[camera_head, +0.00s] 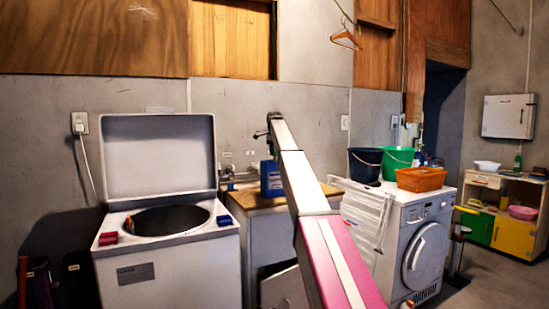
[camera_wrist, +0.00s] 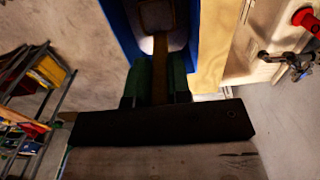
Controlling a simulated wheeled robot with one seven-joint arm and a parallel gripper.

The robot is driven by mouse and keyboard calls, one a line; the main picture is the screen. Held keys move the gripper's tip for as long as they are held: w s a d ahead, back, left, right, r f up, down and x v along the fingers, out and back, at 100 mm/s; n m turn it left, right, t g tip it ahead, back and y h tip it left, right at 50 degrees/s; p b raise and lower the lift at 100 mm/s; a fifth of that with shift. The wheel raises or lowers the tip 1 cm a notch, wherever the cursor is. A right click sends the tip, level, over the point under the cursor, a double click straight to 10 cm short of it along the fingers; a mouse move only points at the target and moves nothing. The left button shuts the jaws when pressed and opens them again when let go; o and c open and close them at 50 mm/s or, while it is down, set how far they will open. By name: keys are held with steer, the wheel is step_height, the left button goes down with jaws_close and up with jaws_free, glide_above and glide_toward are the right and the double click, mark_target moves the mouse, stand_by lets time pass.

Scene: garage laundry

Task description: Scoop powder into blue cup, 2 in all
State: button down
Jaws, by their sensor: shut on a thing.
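My gripper (camera_wrist: 160,88) has dark green fingers shut on the brown handle of a scoop (camera_wrist: 160,65). The scoop's squarish head lies inside an open blue box (camera_wrist: 122,28). A pale patch beside the scoop looks like powder (camera_wrist: 146,45). In the head view the blue box (camera_head: 271,181) stands on a wooden counter, below the end of my arm; the scoop cannot be made out there. A small blue thing (camera_head: 225,220) on the right rim of the open top-loading machine may be the blue cup; its inside is not visible.
The top-loading machine (camera_head: 168,275) stands left with its lid up and a red thing (camera_head: 107,238) on its rim. A sink tap (camera_wrist: 290,60) is beside the box. Buckets and an orange basket (camera_head: 421,179) sit on the washer (camera_head: 418,250) at right.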

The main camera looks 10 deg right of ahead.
steer(key=shift+r, duration=5.9)
